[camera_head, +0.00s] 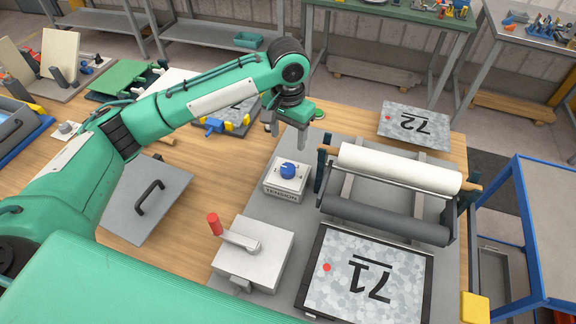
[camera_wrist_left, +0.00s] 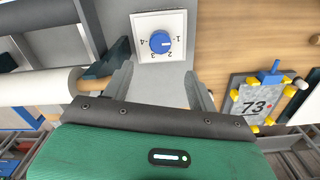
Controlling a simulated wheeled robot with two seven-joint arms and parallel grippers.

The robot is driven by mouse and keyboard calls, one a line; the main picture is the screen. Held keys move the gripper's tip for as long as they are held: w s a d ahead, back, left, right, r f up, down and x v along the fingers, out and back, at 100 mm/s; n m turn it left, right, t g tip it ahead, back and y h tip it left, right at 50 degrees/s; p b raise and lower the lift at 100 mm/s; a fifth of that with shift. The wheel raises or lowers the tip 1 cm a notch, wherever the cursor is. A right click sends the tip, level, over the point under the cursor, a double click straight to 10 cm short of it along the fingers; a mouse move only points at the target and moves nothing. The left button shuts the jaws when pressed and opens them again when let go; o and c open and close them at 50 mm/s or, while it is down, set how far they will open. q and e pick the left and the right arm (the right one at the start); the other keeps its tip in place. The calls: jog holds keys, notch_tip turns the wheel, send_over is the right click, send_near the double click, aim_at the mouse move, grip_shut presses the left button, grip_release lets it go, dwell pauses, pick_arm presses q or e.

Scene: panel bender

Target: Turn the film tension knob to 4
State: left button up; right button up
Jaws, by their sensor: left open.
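The film tension knob (camera_head: 288,170) is a blue round knob on a white box labelled TENSION (camera_head: 287,186), standing on a grey plate. In the left wrist view the knob (camera_wrist_left: 160,41) sits on a white dial face (camera_wrist_left: 144,25) with numbers 1 to 4. A small white mark on the knob's right side seems to point near 1. My left gripper (camera_head: 289,128) is open and empty, pointing down above and behind the tension box, apart from the knob. Its fingers (camera_wrist_left: 161,88) also show in the left wrist view. My right gripper is not in view.
A film roll (camera_head: 400,168) and dark roller stand right of the box. A crank box with red handle (camera_head: 240,245) and a panel marked 71 (camera_head: 375,265) are in front. Panel 72 (camera_head: 413,122) lies behind. A plate with black handle (camera_head: 145,200) lies left. Bare wood shows between.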

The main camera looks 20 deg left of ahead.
aim_at(288, 168)
pick_arm(q)
notch_tip(288, 168, down, 12)
jog(key=shift+r+p, duration=0.1)
jog(key=shift+p, duration=0.9)
jog(key=c, duration=1)
